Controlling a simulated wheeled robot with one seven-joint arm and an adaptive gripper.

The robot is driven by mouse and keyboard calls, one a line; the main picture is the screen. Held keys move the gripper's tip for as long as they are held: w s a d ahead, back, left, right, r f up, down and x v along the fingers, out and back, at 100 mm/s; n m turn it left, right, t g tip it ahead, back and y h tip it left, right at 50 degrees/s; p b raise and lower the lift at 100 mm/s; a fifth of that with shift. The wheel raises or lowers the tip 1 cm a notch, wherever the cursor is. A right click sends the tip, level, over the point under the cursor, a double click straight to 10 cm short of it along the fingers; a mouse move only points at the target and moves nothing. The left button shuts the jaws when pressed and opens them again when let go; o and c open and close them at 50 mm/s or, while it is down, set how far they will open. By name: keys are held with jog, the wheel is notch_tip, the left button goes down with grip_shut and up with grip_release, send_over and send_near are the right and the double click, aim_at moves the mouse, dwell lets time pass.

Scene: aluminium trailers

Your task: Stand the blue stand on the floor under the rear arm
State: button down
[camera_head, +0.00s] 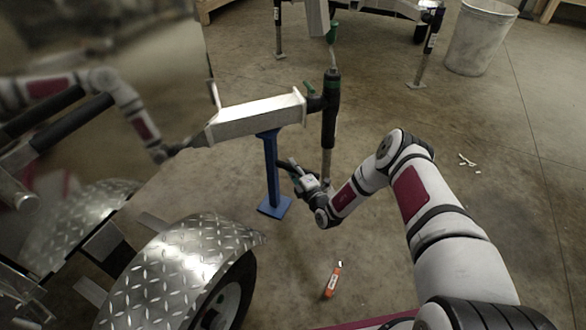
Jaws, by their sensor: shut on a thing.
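The blue stand (270,166) is upright, its square base low at the floor and its top at the underside of the rear arm (257,115), a pale metal beam of the trailer. I cannot tell whether the top touches the beam or whether the base rests fully on the floor. My gripper (286,171) reaches in from the right and is shut on the stand's post, about midway up. The fingertips are small and partly hidden at the post.
A black jack with a green handle (330,112) stands at the beam's end, close to my gripper. A diamond-plate fender (183,268) is at lower left. An orange tool (333,280) lies on the floor. A white bin (480,38) stands at the back right. The right floor is mostly clear.

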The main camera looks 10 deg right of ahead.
jog(key=shift+w+a+r, duration=0.15)
jog(key=shift+w+r, duration=0.05)
jog(key=shift+r, duration=0.15)
jog(key=c, duration=1.7)
grip_release()
jog(key=shift+s+f, duration=0.2)
jog(key=shift+f, duration=0.15)
jog(key=o, duration=0.3)
jog(key=shift+r, duration=0.1)
jog(key=shift+s, duration=0.3)
jog(key=p+v, duration=0.5)
jog(key=v, duration=0.6)
jog(key=shift+s+d, duration=0.2)
